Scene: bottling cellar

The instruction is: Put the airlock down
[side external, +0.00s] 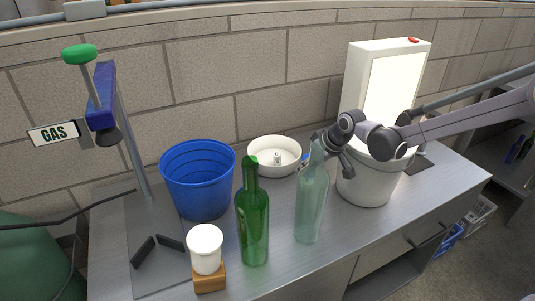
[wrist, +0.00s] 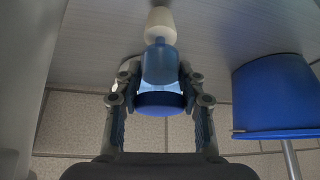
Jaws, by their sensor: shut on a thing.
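My gripper (side external: 322,150) is shut on the airlock (wrist: 160,65). In the wrist view, which appears upside down, the airlock sits between the two fingers (wrist: 160,100). It has a translucent blue body, a dark blue cap and a pale bung at the end away from the cap. The airlock looks upright, bung downward. In the side view only a bit of blue (side external: 304,155) shows by the fingers, and the clear bottle partly covers that area. Whether the bung touches anything cannot be told.
A clear bottle (side external: 311,207) and a green bottle (side external: 254,225) stand in front. A white bowl (side external: 262,170) holding a small item and a blue bucket (side external: 198,190) are left. A white bucket (side external: 365,187) and lit panel (side external: 393,85) are right.

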